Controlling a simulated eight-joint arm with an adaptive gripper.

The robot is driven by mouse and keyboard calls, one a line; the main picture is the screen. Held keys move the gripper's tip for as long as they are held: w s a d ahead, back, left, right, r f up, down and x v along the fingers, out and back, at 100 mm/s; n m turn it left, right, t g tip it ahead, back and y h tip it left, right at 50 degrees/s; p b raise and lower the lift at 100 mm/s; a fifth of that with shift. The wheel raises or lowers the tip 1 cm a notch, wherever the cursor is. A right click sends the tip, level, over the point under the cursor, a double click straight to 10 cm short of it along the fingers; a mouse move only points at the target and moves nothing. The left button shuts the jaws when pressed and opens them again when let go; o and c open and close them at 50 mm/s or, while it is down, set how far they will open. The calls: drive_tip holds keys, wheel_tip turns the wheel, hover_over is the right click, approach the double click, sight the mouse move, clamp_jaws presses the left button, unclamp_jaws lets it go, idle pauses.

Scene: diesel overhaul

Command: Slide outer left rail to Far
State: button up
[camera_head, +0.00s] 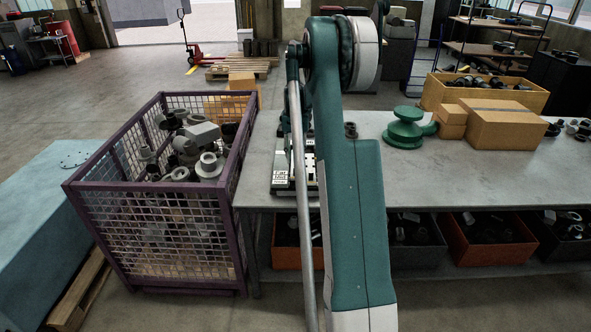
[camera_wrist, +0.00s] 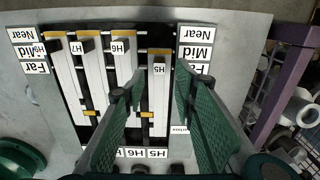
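The rail board (camera_wrist: 130,30) lies on the workbench and shows four-sided in the wrist view, with several light rails side by side. The rail marked H5 (camera_wrist: 158,85) is rightmost in the wrist view, nearest the purple crate, which is the outer left side in the head view. Near, Mid and Far labels (camera_wrist: 195,52) run down both sides. My gripper (camera_wrist: 152,88) is open, its green fingers either side of H5. Contact cannot be told. In the head view my arm hides most of the board.
A purple mesh crate (camera_head: 146,186) of metal parts stands left of the workbench (camera_head: 400,178). On the bench are a green flanged part (camera_head: 405,130), cardboard boxes (camera_head: 502,124) and a parts bin (camera_head: 484,96). The bench front right of my arm is clear.

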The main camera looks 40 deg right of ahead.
sight(296, 167)
drive_tip(key=shift+f, duration=0.25)
drive_tip(key=shift+f, duration=3.7)
drive_tip(key=shift+c, duration=0.5)
drive_tip(key=shift+d, duration=0.1)
clamp_jaws()
